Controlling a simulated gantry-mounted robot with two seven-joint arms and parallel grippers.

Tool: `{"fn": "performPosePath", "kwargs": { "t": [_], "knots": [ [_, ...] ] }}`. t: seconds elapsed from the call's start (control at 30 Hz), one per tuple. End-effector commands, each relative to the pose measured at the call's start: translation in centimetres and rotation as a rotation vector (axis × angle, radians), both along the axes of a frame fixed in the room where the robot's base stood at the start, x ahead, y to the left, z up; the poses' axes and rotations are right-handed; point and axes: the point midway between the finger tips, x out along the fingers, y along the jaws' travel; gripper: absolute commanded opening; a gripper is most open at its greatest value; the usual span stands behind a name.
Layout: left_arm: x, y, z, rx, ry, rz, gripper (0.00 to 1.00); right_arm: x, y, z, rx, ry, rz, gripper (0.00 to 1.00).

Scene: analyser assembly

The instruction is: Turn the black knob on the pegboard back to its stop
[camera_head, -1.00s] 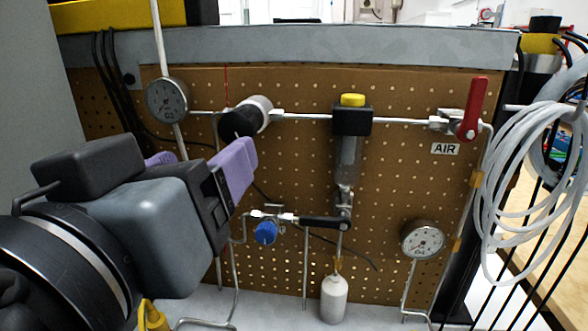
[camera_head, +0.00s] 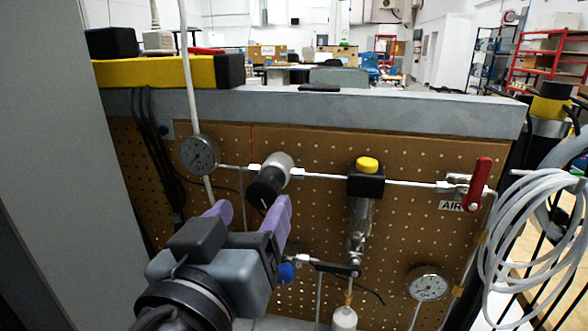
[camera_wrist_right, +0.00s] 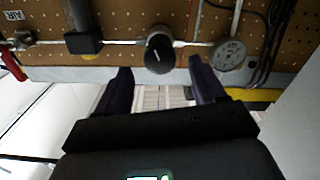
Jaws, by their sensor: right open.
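The black knob (camera_head: 266,188) sits on the front of a silver regulator body (camera_head: 281,165) on the pegboard's upper pipe. A pale mark shows on its face in the right wrist view (camera_wrist_right: 159,55). My right gripper (camera_head: 253,209) is open and empty just below and in front of the knob, its purple fingers spread apart. In the right wrist view its dark fingertips (camera_wrist_right: 160,74) point towards the knob, which lies in line with the gap between them. The knob looks clear of both fingers. My left gripper is not in view.
A gauge (camera_head: 200,154) is close left of the knob. A yellow-topped black filter (camera_head: 366,180), red-handled valve (camera_head: 477,184) and lower gauge (camera_head: 427,283) are to the right. A blue knob (camera_head: 286,272) sits below, near my gripper. Coiled tubing (camera_head: 505,235) hangs far right.

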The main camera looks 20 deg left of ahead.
Motion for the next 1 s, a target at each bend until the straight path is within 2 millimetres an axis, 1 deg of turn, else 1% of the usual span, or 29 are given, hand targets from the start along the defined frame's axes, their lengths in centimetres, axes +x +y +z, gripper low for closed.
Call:
{"fn": "performPosePath", "kwargs": {
  "t": [0.03, 0.1, 0.3, 0.5, 0.8, 0.87, 1.0],
  "knots": [
    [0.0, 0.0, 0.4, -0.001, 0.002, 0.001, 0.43, 1.0, 0.0, 0.2, -0.002, 0.000, -0.004, 0.69],
    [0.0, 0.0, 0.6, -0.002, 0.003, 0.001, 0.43, 2.0, 0.1, 0.2, -0.002, -0.001, -0.003, 0.69],
    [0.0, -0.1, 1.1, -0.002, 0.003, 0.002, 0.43, 4.2, 0.4, 0.1, -0.001, -0.001, -0.001, 0.69],
    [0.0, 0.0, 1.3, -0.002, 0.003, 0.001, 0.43, 5.1, 0.5, 0.0, 0.000, -0.001, 0.000, 0.69],
    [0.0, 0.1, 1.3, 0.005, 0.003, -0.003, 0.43, 5.2, 0.5, -0.1, 0.000, -0.001, 0.000, 0.69],
    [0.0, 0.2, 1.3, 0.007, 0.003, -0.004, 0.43, 5.2, 0.5, 0.0, 0.000, -0.001, 0.001, 0.62],
    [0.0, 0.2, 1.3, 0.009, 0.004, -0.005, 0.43, 5.2, 0.5, 0.0, 0.000, -0.001, 0.001, 0.40]
  ]
}}
